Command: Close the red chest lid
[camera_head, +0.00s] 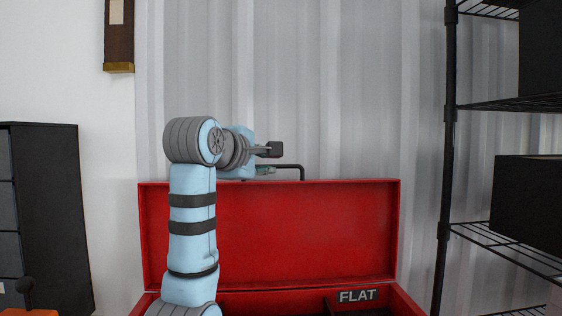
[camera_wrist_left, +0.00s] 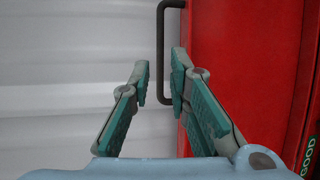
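The red chest lid (camera_head: 300,230) stands open and upright at the back of the red chest (camera_head: 405,303), against the corrugated wall. A black bar handle (camera_head: 301,171) shows just above the lid's top edge; it also shows in the left wrist view (camera_wrist_left: 161,50). My left gripper (camera_head: 271,160) is at the lid's top edge, just left of the handle. In the left wrist view its fingers (camera_wrist_left: 161,72) are apart, with the handle bar in the picture between their tips. Contact cannot be told. My right gripper is not in view.
A label reading FLAT (camera_head: 357,296) shows inside the chest. A black wire shelf (camera_head: 505,104) with dark boxes stands at the right. A dark cabinet (camera_head: 55,215) stands at the left. A pale corrugated wall (camera_head: 330,90) rises behind the lid.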

